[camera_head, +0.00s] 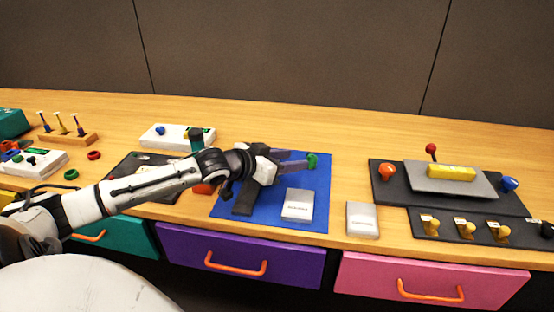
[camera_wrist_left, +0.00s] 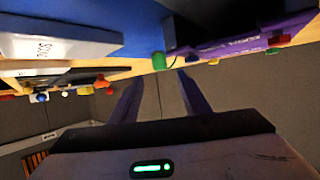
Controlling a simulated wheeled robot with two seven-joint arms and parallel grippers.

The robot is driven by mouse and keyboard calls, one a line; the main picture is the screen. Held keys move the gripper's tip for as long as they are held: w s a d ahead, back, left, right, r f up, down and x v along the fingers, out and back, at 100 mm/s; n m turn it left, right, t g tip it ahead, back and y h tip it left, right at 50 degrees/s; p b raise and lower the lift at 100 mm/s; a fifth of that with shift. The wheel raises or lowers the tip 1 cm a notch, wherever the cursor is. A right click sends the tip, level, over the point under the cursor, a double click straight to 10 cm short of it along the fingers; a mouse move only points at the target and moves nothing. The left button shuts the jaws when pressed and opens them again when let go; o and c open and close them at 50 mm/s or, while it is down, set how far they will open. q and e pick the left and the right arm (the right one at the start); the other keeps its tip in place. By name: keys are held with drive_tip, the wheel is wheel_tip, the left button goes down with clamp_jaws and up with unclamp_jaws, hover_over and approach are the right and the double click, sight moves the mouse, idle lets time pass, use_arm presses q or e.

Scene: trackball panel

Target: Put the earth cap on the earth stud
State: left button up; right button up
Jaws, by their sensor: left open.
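A small green piece (camera_head: 312,160), which looks like the earth cap, stands at the far right part of the blue mat (camera_head: 318,205). My left gripper (camera_head: 301,160) reaches over the mat from the left, its purple fingers open and pointing at the green piece. In the left wrist view the green piece (camera_wrist_left: 158,61) shows just past and between the two spread fingertips (camera_wrist_left: 158,76). I cannot tell whether it is between the pads. The earth stud cannot be made out; my arm hides part of the mat and the dark panel. My right gripper is not in view.
A grey labelled box (camera_head: 298,205) sits on the mat, and another (camera_head: 362,219) stands right of it. A dark panel (camera_head: 400,187) with red and blue knobs and a yellow block is farther right. A white box (camera_head: 165,136) stands behind my arm. Table behind the mat is clear.

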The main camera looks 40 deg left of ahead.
use_arm(q)
drive_tip(key=shift+p+v, duration=0.45)
drive_tip(key=shift+v, duration=2.2)
